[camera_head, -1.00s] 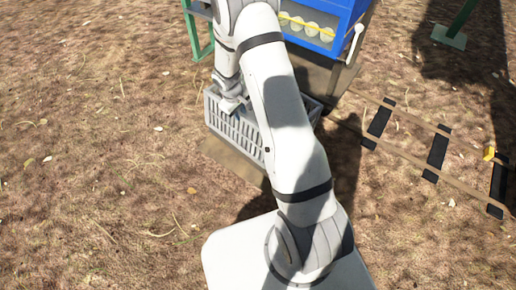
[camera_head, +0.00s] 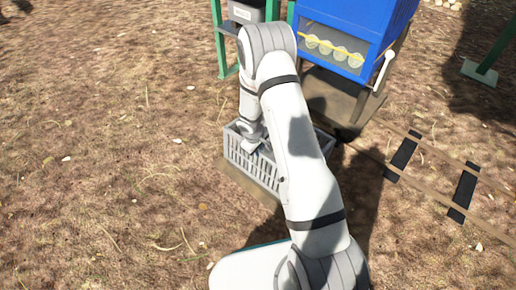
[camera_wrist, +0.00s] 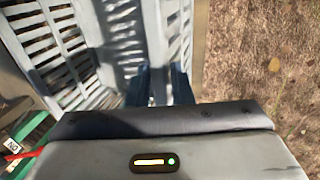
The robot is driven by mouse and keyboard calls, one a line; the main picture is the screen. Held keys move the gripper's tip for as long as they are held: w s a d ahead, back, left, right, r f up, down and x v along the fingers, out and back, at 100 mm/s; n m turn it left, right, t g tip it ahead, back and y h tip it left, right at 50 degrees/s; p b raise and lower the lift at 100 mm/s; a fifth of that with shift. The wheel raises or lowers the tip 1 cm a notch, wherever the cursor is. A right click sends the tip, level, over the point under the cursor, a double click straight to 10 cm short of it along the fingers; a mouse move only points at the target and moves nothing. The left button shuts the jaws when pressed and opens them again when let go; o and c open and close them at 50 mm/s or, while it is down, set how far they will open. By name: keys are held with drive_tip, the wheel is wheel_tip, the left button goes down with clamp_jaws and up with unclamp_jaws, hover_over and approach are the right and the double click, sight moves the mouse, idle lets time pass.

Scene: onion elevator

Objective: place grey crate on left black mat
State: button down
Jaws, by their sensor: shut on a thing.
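The grey slatted crate (camera_head: 245,161) stands low beside a brown board, left of my arm in the head view. My arm hides its middle, and the crate also shows in the wrist view (camera_wrist: 75,45). My gripper (camera_head: 257,143) reaches down to the crate's wall. In the wrist view its dark fingers (camera_wrist: 163,84) are shut on that wall. Two black mats show at the right: the left one (camera_head: 403,156) and another (camera_head: 464,191) farther right. They lie flat across thin wooden strips.
A blue machine (camera_head: 347,37) with a clear window and a white lever (camera_head: 384,69) stands behind the crate. A green-legged stand (camera_head: 219,45) is at the back left. Another green post (camera_head: 491,60) stands at the far right. Open ground lies to the left.

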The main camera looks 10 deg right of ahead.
drive_tip(key=x, duration=0.1)
drive_tip(key=b+x, duration=0.1)
drive_tip(key=x, duration=0.1)
drive_tip(key=shift+s+a+f, duration=0.15)
drive_tip(key=shift+a+f, duration=0.1)
drive_tip(key=shift+a, duration=0.05)
drive_tip(key=c, duration=1.7)
unclamp_jaws()
drive_tip(key=shift+s+f, duration=0.1)
drive_tip(key=shift+s, duration=0.05)
drive_tip(key=o, duration=0.4)
drive_tip(key=s+d+r+m+p, duration=0.1)
drive_tip(key=s+r+m+p, duration=0.3)
drive_tip(key=r, duration=1.2)
drive_tip(key=s+r+p, duration=0.1)
drive_tip(key=s+r, duration=0.6)
drive_tip(key=r, duration=1)
drive_tip(key=s+r+m+y, duration=0.1)
drive_tip(key=s+r, duration=0.4)
drive_tip(key=s, duration=0.3)
drive_tip(key=s+a+r+m+y, duration=0.1)
drive_tip(key=s+r+m, duration=0.1)
drive_tip(key=s+r, duration=0.3)
drive_tip(key=s, duration=0.4)
drive_tip(key=shift+a, duration=0.2)
